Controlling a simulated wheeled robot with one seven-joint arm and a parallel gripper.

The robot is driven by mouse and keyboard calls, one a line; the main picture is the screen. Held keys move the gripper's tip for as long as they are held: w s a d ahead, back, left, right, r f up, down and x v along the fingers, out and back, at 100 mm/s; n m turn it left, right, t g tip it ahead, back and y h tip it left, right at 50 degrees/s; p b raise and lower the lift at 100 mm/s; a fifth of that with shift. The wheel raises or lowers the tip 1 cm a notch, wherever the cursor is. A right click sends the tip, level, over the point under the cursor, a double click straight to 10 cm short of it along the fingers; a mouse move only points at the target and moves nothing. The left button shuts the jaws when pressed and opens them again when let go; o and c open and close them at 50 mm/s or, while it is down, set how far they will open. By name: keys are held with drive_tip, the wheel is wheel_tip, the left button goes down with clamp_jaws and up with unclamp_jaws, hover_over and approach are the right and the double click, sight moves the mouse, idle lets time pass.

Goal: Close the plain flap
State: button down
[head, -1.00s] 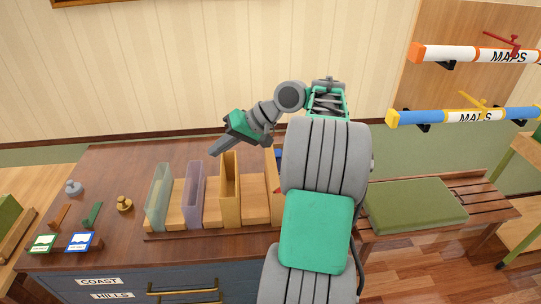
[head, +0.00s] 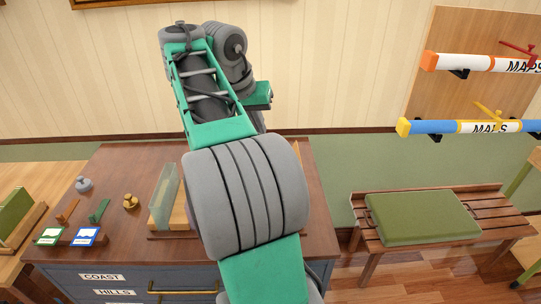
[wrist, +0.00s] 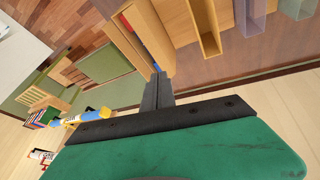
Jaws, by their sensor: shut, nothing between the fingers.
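My gripper (wrist: 157,77) shows in the wrist view with its dark fingers together and nothing between them. Its tips are close to the wooden rack (wrist: 180,25) of upright panels on the desk. I cannot tell whether they touch it. In the head view my arm hides the gripper's fingers and most of the rack. A clear greenish panel (head: 163,197) at the rack's left end stays visible there. A purple panel (wrist: 250,8) shows at the top of the wrist view. I cannot clearly pick out the plain flap in either view.
The brown desk (head: 125,165) holds a brass weight (head: 131,201), a grey weight (head: 83,184) and small green and blue label cards at the left. A bench with a green cushion (head: 425,217) stands right. Map tubes (head: 470,127) hang on the wall.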

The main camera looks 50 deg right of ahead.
drive_tip(key=d+f+b, duration=0.1)
drive_tip(key=f+b, duration=0.1)
drive_tip(key=f, duration=0.2)
drive_tip(key=d+f+n+b, duration=0.1)
drive_tip(key=d+f+b, duration=0.1)
drive_tip(key=f, duration=0.2)
drive_tip(key=s+d+f+n+b, duration=0.1)
drive_tip(key=f+b, duration=0.2)
drive_tip(key=f, duration=0.1)
drive_tip(key=shift+d, duration=0.35)
drive_tip(key=shift+s+d+f, duration=0.2)
drive_tip(key=shift+f, duration=0.1)
